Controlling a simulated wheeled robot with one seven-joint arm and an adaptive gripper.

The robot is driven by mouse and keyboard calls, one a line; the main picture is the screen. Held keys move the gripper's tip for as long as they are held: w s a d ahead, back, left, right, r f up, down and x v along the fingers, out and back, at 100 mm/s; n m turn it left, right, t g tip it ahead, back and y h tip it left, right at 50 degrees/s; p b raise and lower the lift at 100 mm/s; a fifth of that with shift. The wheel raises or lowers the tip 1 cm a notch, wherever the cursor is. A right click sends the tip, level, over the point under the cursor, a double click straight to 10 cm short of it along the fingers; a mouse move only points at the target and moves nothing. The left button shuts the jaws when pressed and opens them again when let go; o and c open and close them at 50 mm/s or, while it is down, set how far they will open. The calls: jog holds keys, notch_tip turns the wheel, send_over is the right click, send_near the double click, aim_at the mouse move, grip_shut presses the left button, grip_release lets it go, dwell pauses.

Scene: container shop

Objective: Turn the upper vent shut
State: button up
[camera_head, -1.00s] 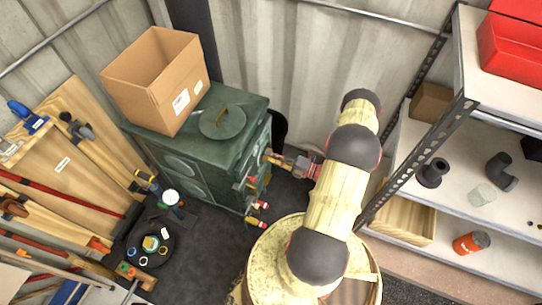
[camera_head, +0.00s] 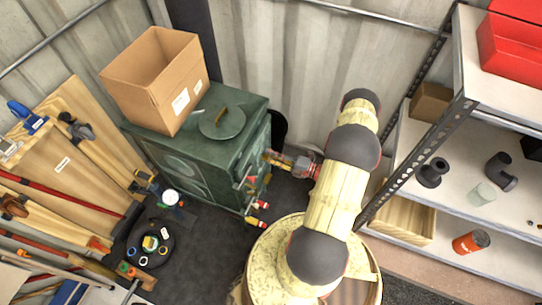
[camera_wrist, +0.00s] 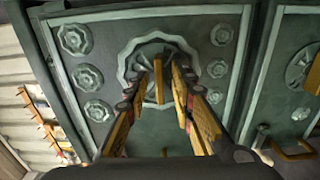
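The green stove (camera_head: 190,165) stands against the back wall, with my gripper (camera_head: 271,158) at its right-hand face. In the wrist view, a round scalloped vent (camera_wrist: 133,62) is on the stove's face, straight in front of my gripper (camera_wrist: 157,82). A brass tab (camera_wrist: 159,80) stands out from this vent. My two fingers are apart, one on each side of the tab, with gaps visible; they do not look shut on it. I cannot tell whether this is the upper vent. A second round vent (camera_wrist: 298,68) is at the right, partly cut off.
A brass loop handle (camera_wrist: 292,150) is at the lower right of the wrist view. An open cardboard box (camera_head: 150,80) and a round lid (camera_head: 221,122) sit on the stove. Shelving (camera_head: 470,150) stands to the right. Boards and tools (camera_head: 75,170) lean at the left.

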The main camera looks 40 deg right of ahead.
jog(key=v, duration=1.2)
dwell(0.6)
